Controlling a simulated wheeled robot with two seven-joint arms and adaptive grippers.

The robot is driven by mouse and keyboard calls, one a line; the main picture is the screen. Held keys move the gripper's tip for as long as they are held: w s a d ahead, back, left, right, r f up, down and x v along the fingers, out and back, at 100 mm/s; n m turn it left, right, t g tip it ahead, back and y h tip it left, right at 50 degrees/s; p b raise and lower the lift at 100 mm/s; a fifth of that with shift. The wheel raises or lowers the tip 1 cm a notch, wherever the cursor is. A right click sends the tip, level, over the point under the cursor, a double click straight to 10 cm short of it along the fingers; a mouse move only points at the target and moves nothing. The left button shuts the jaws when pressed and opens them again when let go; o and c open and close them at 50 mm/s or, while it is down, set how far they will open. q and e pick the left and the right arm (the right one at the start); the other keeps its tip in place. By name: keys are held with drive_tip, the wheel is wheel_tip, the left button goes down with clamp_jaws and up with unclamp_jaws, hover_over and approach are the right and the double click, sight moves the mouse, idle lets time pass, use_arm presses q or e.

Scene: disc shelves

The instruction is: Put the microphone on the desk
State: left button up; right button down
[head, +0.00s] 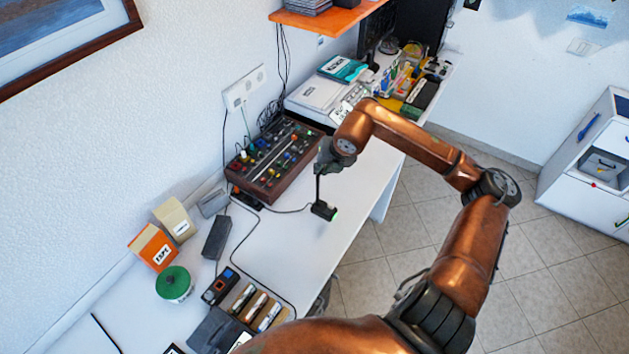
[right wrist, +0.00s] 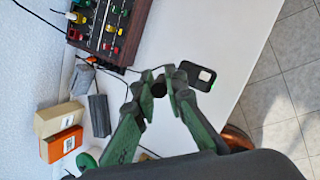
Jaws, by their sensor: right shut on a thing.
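The microphone (head: 322,209) has a dark block-like base with a small green light and a thin dark stem rising from it. My right gripper (head: 322,166) is shut on the upper end of the stem, above the white desk (head: 362,190). In the right wrist view the green fingers of my right gripper (right wrist: 159,87) close around a dark round end, and the microphone's base (right wrist: 188,68) shows beyond them over the desk (right wrist: 215,35). I cannot tell whether the base touches the desk. My left gripper is not in view.
A mixer panel (head: 273,160) stands left of the microphone. Nearer are a green round tin (head: 174,283), an orange box (head: 153,247) and a dark block (head: 216,238). An orange shelf (head: 330,18) hangs above. The desk around the microphone is mostly clear.

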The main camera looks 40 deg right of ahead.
wheel_tip(320, 180, down, 6)
drive_tip(key=w+a, duration=0.1)
drive_tip(key=shift+w+a+r, duration=0.2)
drive_tip(key=shift+w, duration=0.15)
drive_tip(key=c, duration=2)
unclamp_jaws()
drive_tip(key=shift+o, duration=0.2)
drive_tip(key=v, duration=1.2)
